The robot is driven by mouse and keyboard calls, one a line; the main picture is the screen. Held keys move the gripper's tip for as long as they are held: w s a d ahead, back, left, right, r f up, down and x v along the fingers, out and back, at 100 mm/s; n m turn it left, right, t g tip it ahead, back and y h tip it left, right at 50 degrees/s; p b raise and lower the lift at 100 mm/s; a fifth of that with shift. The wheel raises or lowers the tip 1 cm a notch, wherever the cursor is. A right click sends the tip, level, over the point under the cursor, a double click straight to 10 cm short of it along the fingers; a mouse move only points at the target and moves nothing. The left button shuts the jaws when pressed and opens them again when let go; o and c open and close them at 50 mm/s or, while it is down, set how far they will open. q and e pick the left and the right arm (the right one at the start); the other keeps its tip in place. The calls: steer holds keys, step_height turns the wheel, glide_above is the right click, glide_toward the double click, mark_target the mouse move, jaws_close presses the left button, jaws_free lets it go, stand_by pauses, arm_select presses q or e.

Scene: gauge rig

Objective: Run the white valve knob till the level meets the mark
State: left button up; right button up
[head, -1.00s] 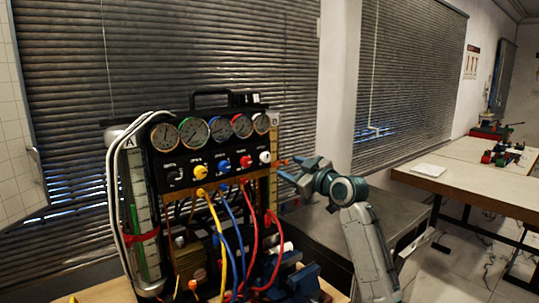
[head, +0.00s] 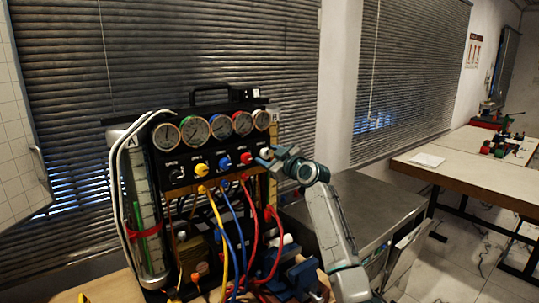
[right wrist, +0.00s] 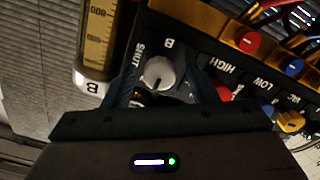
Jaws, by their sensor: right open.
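The white valve knob (right wrist: 158,72) is on the black panel, beside the letters SHUT and B, in the right wrist view. In the head view the knob (head: 266,153) is the rightmost on the panel, partly covered by my gripper. My right gripper (head: 270,156) is open, its two fingers on either side of the knob in the right wrist view; contact cannot be told. Tube B (right wrist: 97,40), with a yellowish scale, stands beside the panel. Tube A (head: 151,215) at the rig's left has a green strip inside and a red band (head: 143,233). My left gripper is not seen.
Several round gauges (head: 195,129) line the panel's top. Yellow, blue and red hoses (head: 218,225) hang in front. The blue knob (head: 224,163) and red knob (head: 246,159) are close left of the white one. A grey cabinet (head: 362,205) stands at the right.

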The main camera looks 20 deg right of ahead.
steer(key=c, duration=1)
steer(key=shift+o, duration=0.2)
